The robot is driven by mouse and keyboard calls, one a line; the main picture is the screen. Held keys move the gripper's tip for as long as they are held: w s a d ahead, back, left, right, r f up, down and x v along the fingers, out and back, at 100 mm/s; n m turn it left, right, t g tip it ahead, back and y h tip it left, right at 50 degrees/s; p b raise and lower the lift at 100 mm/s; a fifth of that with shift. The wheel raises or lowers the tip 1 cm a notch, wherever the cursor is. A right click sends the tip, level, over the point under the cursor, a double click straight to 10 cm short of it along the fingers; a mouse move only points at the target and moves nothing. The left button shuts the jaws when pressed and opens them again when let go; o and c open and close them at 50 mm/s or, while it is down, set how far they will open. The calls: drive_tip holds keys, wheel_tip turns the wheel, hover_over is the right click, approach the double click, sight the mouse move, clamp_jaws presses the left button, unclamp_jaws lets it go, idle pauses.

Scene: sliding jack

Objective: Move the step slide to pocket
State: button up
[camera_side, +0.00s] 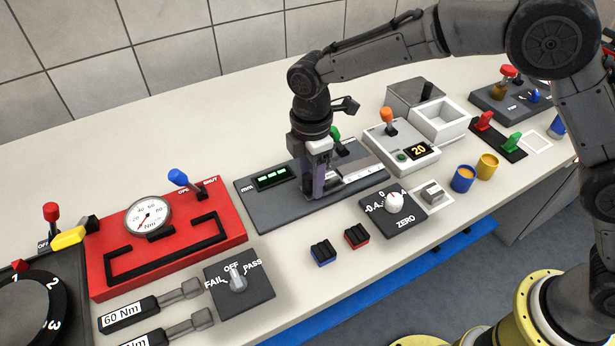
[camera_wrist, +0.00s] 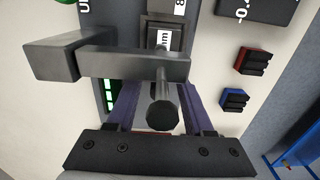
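A dark grey gauge base (camera_side: 262,205) with a lit green display (camera_side: 272,177) and a white scale strip (camera_side: 352,182) lies mid-bench. The step slide seems to be the part on this strip, but my fingers cover much of it. My gripper (camera_side: 316,192) points down over the strip, low to the base. Its purple fingers (camera_wrist: 158,108) straddle the slide area in the wrist view. I cannot identify the pocket.
A red gauge fixture (camera_side: 230,220) with a blue lever stands left. Blue (camera_side: 323,252) and red (camera_side: 356,236) blocks and the ZERO dial (camera_side: 393,203) lie in front. A green knob (camera_side: 335,132) is close behind my gripper. A white station (camera_side: 402,145) stands right.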

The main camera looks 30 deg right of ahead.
drive_tip(key=shift+a, duration=0.15)
drive_tip(key=shift+r, duration=0.35)
wheel_tip(320, 180, up, 13)
idle(0.3)
wheel_tip(320, 180, up, 8)
idle(1.0)
